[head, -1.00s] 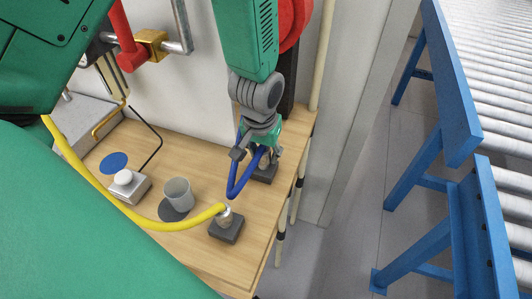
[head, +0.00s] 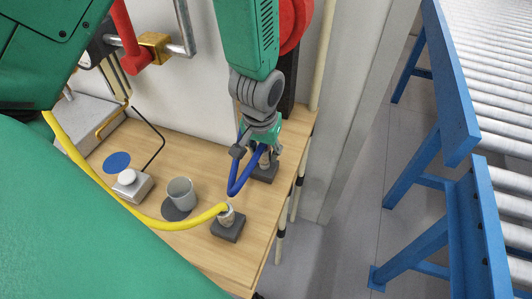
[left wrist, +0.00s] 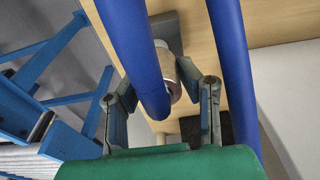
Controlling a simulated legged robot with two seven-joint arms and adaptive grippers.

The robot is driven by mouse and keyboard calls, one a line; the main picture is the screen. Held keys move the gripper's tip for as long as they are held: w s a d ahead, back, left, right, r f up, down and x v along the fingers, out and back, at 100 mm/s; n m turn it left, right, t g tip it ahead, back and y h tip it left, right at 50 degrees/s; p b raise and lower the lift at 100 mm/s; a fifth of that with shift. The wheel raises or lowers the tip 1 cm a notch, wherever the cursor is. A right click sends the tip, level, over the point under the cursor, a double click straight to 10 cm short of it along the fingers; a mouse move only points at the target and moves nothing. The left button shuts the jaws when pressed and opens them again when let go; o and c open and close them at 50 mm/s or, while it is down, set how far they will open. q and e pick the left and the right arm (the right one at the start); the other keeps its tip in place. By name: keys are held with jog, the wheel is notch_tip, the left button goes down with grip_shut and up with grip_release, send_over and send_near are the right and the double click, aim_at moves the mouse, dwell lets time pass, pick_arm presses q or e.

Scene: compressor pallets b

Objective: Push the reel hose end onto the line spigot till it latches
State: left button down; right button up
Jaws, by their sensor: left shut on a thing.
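The blue hose (head: 233,184) hangs in a narrow loop by my left gripper (head: 262,150), and two runs of it cross the left wrist view (left wrist: 140,50). My left gripper, also in the left wrist view (left wrist: 162,112), is at a dark block (head: 265,174) near the bench's back right corner. A pale metal fitting (left wrist: 188,72) stands from this block between the fingers. The gripper is shut on the hose end there; the blue hose hides the grip, and I cannot tell whether the end is latched. My right gripper is not in view.
A yellow hose (head: 150,221) runs across the bench (head: 222,163) to a fitting on a nearer dark block (head: 228,229). A grey cup (head: 182,193) and a button box (head: 131,186) stand to the left. Blue roller-conveyor frames (head: 450,80) are at right.

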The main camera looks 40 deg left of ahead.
pick_arm(q)
jog(key=shift+d+r, duration=0.1)
jog(key=shift+r, duration=0.05)
jog(key=shift+r+p, duration=2.5)
jog(key=shift+p, duration=0.05)
